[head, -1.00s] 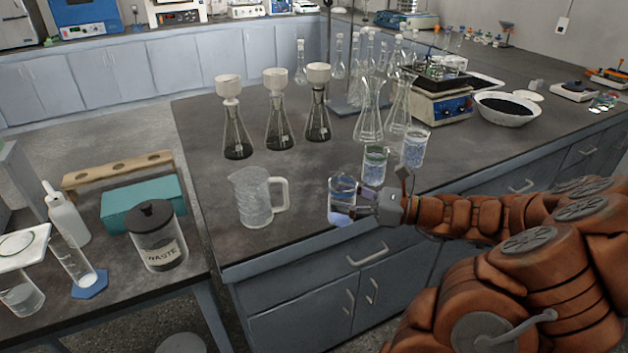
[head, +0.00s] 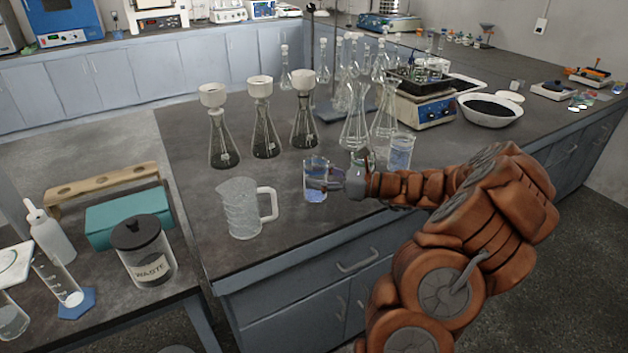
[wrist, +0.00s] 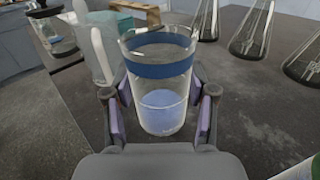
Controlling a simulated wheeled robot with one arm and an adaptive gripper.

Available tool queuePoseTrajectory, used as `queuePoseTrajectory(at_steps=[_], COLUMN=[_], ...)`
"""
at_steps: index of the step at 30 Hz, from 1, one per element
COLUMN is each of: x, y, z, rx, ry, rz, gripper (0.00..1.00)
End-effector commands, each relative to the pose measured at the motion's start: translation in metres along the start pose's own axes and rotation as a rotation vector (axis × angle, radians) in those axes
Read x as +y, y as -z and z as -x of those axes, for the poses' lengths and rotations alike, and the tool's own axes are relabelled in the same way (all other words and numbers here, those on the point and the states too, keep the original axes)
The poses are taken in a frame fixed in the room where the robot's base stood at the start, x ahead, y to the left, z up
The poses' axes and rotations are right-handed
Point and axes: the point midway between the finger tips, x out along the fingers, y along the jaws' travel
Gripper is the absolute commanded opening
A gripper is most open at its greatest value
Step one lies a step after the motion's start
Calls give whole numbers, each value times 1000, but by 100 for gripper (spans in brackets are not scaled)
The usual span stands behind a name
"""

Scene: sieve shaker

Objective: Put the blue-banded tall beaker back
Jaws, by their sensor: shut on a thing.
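The blue-banded tall beaker (wrist: 160,85) is clear glass with a blue band below its rim and bluish contents in its lower part. It stands upright between the two pads of my gripper (wrist: 165,105), which is shut on it. In the head view the beaker (head: 314,180) is over the front part of the dark bench (head: 285,225), right of the pitcher, with my gripper (head: 331,181) at its right side. I cannot tell whether its base touches the bench.
A clear pitcher (head: 241,210) stands left of the beaker. Several flasks, some with white funnels (head: 260,88), stand behind. A beaker (head: 400,152) stands right of my gripper; a green-banded one (head: 363,156) is mostly hidden behind it. Bench is clear in front.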

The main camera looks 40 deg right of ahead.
Motion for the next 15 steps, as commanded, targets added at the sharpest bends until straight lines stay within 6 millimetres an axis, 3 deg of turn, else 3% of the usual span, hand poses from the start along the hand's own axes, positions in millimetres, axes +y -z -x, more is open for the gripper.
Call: queuePoseTrajectory(at_steps=[6, 15], x=[-23, -33], y=[2, 8], z=[-14, -20], rx=[3, 1], ry=[0, 2], rz=[0, -1], gripper=[14, 14])
